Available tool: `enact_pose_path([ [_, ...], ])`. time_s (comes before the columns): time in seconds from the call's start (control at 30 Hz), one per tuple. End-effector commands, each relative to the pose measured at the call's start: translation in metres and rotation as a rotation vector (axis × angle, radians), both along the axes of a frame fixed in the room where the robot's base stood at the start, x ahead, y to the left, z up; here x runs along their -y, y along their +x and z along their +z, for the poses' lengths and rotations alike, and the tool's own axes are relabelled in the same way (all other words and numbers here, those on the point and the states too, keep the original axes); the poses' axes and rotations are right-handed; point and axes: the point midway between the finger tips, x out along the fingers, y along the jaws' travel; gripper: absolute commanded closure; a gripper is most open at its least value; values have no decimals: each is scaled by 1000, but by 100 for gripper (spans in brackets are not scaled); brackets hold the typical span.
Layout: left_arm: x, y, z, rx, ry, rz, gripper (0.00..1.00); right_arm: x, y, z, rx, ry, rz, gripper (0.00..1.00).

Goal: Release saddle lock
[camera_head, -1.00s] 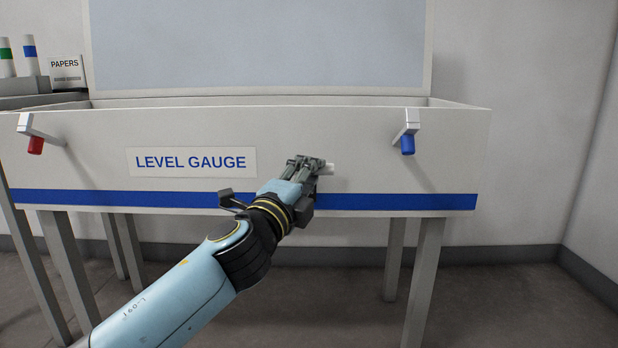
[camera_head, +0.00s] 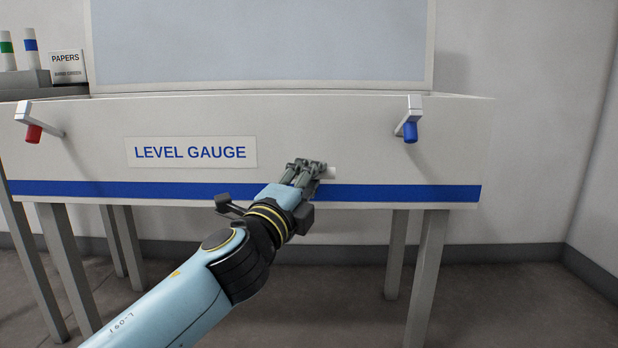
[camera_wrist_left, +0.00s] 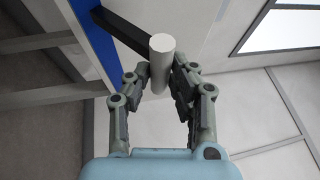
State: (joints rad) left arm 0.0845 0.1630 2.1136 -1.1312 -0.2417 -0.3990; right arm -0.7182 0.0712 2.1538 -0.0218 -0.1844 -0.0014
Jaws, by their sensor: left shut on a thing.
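A pale cylindrical grip (camera_wrist_left: 162,64) on a dark lever arm (camera_wrist_left: 122,34) shows in the left wrist view. I take it for the saddle lock handle. The lever arm runs to the front panel near the blue stripe. My left gripper (camera_head: 308,168) is shut on the grip; its fingers (camera_wrist_left: 160,88) lie on both sides of it. In the head view only a short pale end of the grip (camera_head: 330,173) shows right of the fingers; the rest is hidden. My right gripper is not in view.
The white level gauge bench (camera_head: 350,140) bears a LEVEL GAUGE label (camera_head: 190,152). A red-handled lever (camera_head: 34,133) sticks out at left, a blue-handled lever (camera_head: 410,132) at right. A PAPERS box (camera_head: 68,67) stands at the far left. Floor below is clear.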

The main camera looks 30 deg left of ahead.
Motion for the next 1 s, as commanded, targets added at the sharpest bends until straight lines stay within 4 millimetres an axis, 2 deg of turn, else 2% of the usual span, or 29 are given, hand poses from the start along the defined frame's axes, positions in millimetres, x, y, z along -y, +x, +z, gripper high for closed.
enact_pose_path([
  [0.03,-2,-1,-14,-27,-5,8,100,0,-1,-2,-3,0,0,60],
  [0.07,-2,-1,-14,-27,-5,8,100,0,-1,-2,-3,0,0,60],
  [0.1,-2,-1,-15,-27,-5,8,78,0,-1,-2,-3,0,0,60],
  [0.27,-2,-1,-14,-25,-4,8,57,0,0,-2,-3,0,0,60],
  [0.83,-1,-1,-8,-15,-1,3,56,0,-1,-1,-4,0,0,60],
  [1.0,2,-16,-11,-16,-1,2,56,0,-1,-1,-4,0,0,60],
])
